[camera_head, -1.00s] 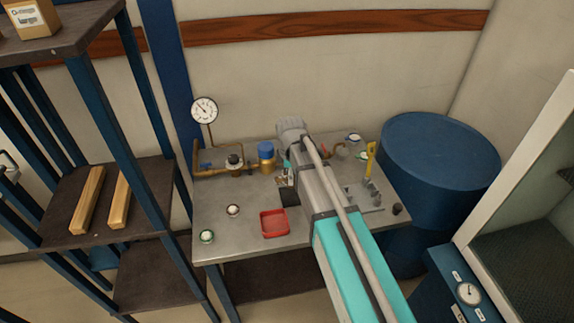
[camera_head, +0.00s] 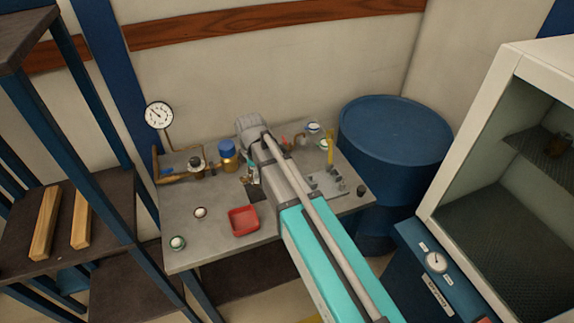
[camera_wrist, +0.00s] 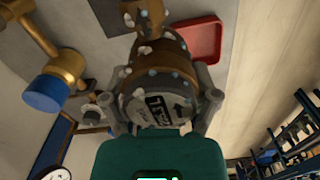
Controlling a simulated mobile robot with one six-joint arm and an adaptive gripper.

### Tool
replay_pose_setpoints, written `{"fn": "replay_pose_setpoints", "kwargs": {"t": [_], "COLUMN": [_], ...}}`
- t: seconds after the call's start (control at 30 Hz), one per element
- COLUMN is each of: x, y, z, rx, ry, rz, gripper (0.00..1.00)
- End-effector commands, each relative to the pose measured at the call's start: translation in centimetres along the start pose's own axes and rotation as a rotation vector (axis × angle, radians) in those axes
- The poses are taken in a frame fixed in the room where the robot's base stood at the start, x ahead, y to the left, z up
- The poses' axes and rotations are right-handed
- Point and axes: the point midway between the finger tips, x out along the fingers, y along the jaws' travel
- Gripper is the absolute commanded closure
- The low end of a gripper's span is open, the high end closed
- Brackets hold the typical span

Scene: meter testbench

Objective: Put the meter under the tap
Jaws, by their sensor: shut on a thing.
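My gripper (camera_wrist: 160,105) has its two grey fingers on either side of the meter (camera_wrist: 155,75), shut on it. The meter has a round, pale, worn end face with a dark label and arrow, a brownish body, and small pale and blue knobs around its rim. In the head view my arm hides most of the gripper and the meter. A brass pipe assembly (camera_head: 181,178) with a dial gauge stands at the bench's back left, with a blue-capped brass fitting (camera_head: 228,158) beside it. The fitting also shows in the wrist view (camera_wrist: 66,72). I cannot tell which part is the tap.
The metal bench (camera_head: 187,240) has free room at its front left, near two small round parts.

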Motion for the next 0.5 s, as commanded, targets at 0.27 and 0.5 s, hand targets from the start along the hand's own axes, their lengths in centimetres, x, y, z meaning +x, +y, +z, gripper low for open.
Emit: {"fn": "replay_pose_setpoints", "kwargs": {"t": [0.27,0.5], "x": [1.9,2.6], "y": [0.0,0.0], "z": [0.0,0.0], "rx": [0.0,0.0], "ry": [0.0,0.0], "rz": [0.0,0.0], "gripper": [0.84,0.84]}}
